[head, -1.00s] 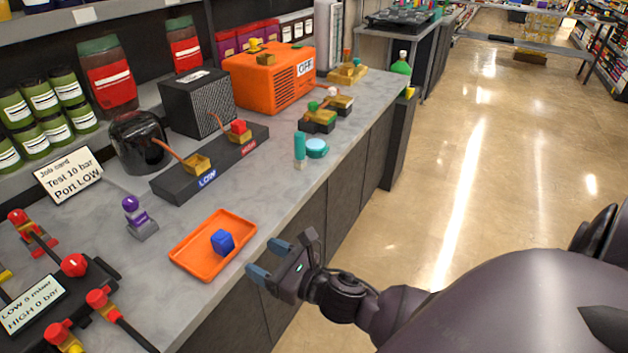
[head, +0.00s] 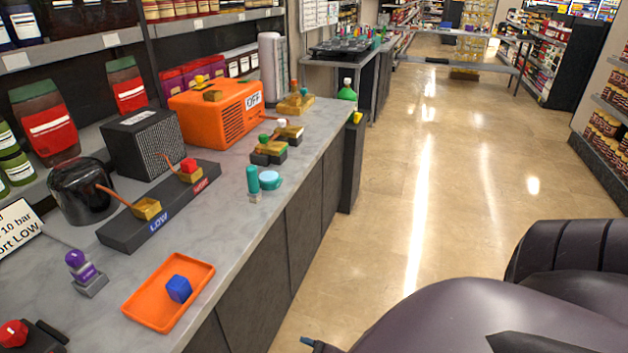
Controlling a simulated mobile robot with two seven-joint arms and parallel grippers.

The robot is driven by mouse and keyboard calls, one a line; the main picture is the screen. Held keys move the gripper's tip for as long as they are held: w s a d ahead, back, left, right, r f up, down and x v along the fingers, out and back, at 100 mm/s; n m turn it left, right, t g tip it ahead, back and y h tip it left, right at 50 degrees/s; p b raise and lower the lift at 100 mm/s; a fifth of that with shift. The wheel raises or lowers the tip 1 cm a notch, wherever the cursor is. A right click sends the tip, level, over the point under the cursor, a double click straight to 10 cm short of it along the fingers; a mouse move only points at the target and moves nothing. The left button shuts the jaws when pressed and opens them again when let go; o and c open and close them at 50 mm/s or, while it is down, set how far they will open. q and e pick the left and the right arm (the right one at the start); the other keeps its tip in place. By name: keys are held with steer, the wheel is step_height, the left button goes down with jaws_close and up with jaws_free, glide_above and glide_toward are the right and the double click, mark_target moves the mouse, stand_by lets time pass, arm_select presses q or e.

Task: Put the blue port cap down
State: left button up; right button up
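The blue port cap (head: 179,289) is a small blue block resting in the shallow orange tray (head: 147,304) near the front edge of the counter. Nothing holds it. Of my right gripper, only a blue-grey fingertip (head: 313,344) shows at the bottom edge of the head view, right of the tray and apart from it. The rest of that gripper is out of the frame, so its opening is hidden. My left gripper is not in view.
A dark block with LOW and another port (head: 130,235) stands behind the tray. A purple-topped piece (head: 84,270) is left of it. A teal cylinder (head: 253,182) and round teal piece (head: 269,180) stand farther along. The orange OFF box (head: 215,112) is behind.

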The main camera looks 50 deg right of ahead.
steer(key=s+m, duration=0.1)
steer(key=f+m, duration=0.1)
steer(key=m, duration=0.1)
steer(key=s+m+g, duration=0.1)
steer(key=shift+s+d+f+m, duration=0.15)
steer(key=shift+s+f+m, duration=0.15)
steer(key=shift+s+f, duration=0.1)
